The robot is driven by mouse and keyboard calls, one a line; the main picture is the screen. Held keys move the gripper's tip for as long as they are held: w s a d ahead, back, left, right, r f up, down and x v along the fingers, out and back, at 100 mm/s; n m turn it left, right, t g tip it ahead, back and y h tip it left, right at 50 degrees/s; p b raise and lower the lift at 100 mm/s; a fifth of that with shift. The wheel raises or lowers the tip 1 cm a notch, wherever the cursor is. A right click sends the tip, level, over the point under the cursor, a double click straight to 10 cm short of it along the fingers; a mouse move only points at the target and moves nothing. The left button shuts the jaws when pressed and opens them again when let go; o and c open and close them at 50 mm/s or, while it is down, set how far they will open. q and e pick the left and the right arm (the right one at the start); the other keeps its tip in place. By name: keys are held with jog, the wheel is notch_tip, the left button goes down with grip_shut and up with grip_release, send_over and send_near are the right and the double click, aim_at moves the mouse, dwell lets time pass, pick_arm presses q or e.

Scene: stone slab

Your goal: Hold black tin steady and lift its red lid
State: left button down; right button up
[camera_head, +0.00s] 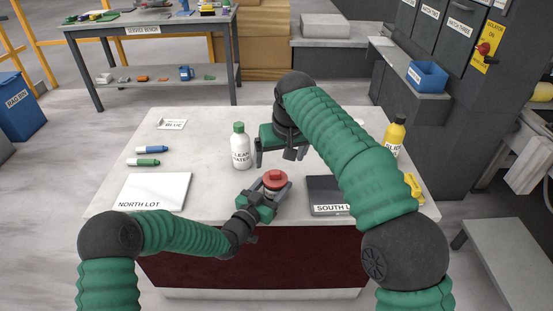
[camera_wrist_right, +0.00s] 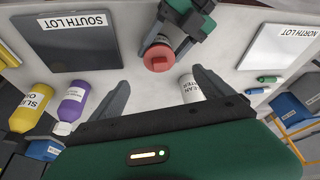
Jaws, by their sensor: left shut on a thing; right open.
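The tin's red lid (camera_head: 275,178) is on top of the tin near the front middle of the slab. The lid also shows in the right wrist view (camera_wrist_right: 159,58). My left gripper (camera_head: 268,194) is shut around the tin's body from the front left, and its fingers hide most of the body. The lid stands clear above those fingers. My right gripper (camera_head: 281,156) is open and empty, behind and above the lid in the head view. In the right wrist view its two fingers are spread wide, with the lid beyond the gap between them.
A white CLEAN WATER bottle (camera_head: 240,150) stands left of my right gripper. A dark SOUTH LOT plate (camera_head: 325,196) lies right of the tin, and a white NORTH LOT plate (camera_head: 155,190) at left. A yellow bottle (camera_head: 395,135) and a purple bottle (camera_wrist_right: 73,102) stand at the right side.

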aim_at(275, 174)
jog(key=w+f, duration=0.1)
jog(key=f, duration=0.2)
jog(key=w+f+m, duration=0.1)
jog(key=f, duration=0.2)
jog(key=w+a+f+m, duration=0.1)
jog(key=w+f, duration=0.1)
jog(key=f, duration=0.2)
jog(key=shift+w+a+f+h, duration=0.1)
jog(key=shift+h, duration=0.3)
jog(key=shift+c, duration=0.3)
jog(key=c, duration=1.6)
